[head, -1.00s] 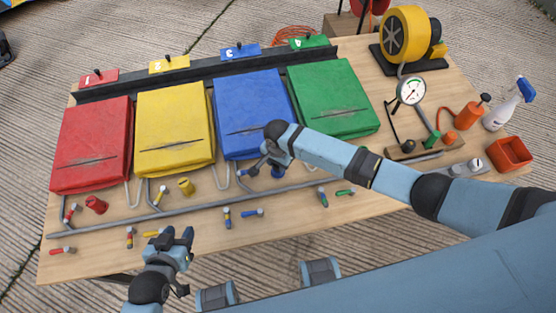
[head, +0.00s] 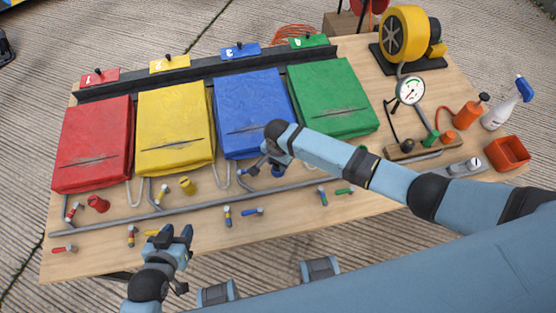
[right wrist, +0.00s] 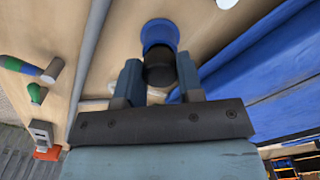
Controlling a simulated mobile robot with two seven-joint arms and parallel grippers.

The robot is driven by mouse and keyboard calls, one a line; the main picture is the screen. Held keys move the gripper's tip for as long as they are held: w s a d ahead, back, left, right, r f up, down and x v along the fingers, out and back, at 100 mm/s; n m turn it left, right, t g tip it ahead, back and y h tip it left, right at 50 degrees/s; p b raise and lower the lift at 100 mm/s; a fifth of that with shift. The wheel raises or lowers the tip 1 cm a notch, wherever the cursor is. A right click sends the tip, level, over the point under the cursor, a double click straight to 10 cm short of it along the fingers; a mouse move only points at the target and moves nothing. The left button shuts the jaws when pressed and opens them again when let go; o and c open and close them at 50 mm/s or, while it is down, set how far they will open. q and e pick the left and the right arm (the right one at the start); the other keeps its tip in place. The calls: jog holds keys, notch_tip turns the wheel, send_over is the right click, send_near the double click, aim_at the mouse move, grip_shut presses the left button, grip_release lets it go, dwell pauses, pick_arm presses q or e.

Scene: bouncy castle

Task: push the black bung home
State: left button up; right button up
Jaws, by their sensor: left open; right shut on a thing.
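The black bung (right wrist: 159,70) sits between the fingers of my right gripper (right wrist: 158,82) in the right wrist view. The gripper is shut on it. The bung's far end meets a round blue fitting (right wrist: 159,34); how deep it sits inside cannot be told. In the head view my right gripper (head: 258,164) is at the front edge of the blue pad (head: 250,112), with a bit of the blue fitting (head: 278,171) showing beside it. The bung is too small and hidden to tell there. My left gripper (head: 177,236) is open and empty over the table's front edge.
Red (head: 97,203) and yellow (head: 187,185) fittings stand left of the blue one. A grey pipe (head: 120,225) runs along the table front among several small coloured valve handles. A gauge (head: 410,91), a yellow blower (head: 404,35) and an orange bin (head: 508,153) are at the right.

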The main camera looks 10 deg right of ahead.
jog(key=shift+f, duration=0.1)
jog(key=shift+f, duration=0.5)
jog(key=shift+f+b, duration=0.1)
jog(key=shift+b, duration=0.2)
